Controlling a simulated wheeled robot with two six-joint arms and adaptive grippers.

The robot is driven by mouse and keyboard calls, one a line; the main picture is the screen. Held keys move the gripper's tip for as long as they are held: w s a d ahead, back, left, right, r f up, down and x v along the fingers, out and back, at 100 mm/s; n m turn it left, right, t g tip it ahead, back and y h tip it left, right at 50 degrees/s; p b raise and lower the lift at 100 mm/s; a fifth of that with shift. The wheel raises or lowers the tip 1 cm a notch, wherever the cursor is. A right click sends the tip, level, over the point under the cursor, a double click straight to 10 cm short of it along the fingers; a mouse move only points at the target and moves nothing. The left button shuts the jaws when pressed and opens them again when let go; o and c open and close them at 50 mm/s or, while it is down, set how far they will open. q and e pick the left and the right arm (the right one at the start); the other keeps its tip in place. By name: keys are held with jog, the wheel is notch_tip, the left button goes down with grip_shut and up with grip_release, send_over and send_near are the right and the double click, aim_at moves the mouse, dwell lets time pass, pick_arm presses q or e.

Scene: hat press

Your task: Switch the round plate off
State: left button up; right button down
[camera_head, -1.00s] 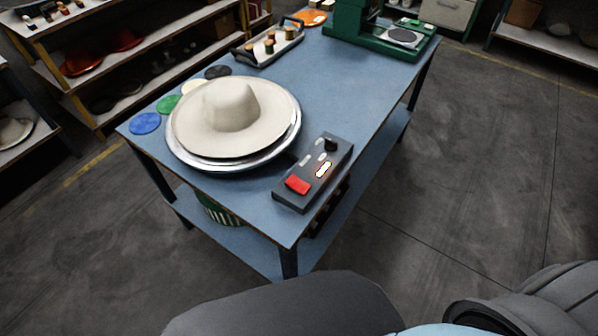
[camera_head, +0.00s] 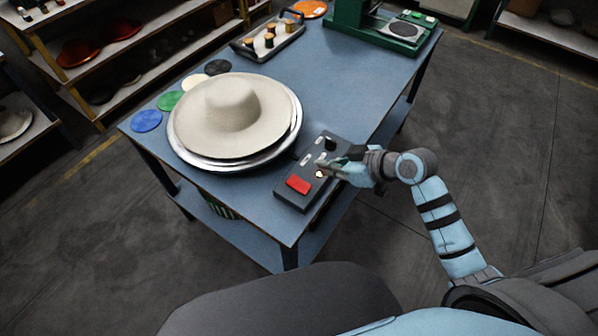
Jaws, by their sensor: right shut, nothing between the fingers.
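The round plate (camera_head: 172,150) is a silver disc on the blue table, with a wide-brimmed cream hat (camera_head: 236,108) resting on it. A dark control box (camera_head: 288,203) lies to its right near the table's front edge. It has a red button (camera_head: 298,184), a black knob (camera_head: 329,140), pale marks and a small lit spot (camera_head: 320,174), mostly covered by my gripper. My right gripper (camera_head: 322,166) is over the right middle of the box, shut and empty. I cannot tell whether its fingertips touch the box. My left gripper is not in view.
Several coloured discs (camera_head: 147,121) lie along the table's left edge. A tray with spools (camera_head: 268,42) and a green press (camera_head: 385,28) stand at the back. The middle of the blue table (camera_head: 330,85) is clear. Shelves with hats (camera_head: 80,52) stand behind on the left.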

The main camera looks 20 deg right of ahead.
jog(key=b, duration=0.1)
send_over(299, 181)
jog(key=f, duration=0.6)
jog(key=shift+s+d+f, duration=0.1)
jog(key=shift+s, duration=0.15)
jog(key=f, duration=0.3)
jog(key=shift+w+b, duration=0.2)
jog(key=shift+b, duration=0.1)
jog(key=shift+f, duration=0.45)
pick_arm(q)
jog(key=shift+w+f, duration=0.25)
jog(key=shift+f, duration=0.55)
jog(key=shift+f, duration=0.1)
pick_arm(e)
jog(key=shift+f, duration=0.1)
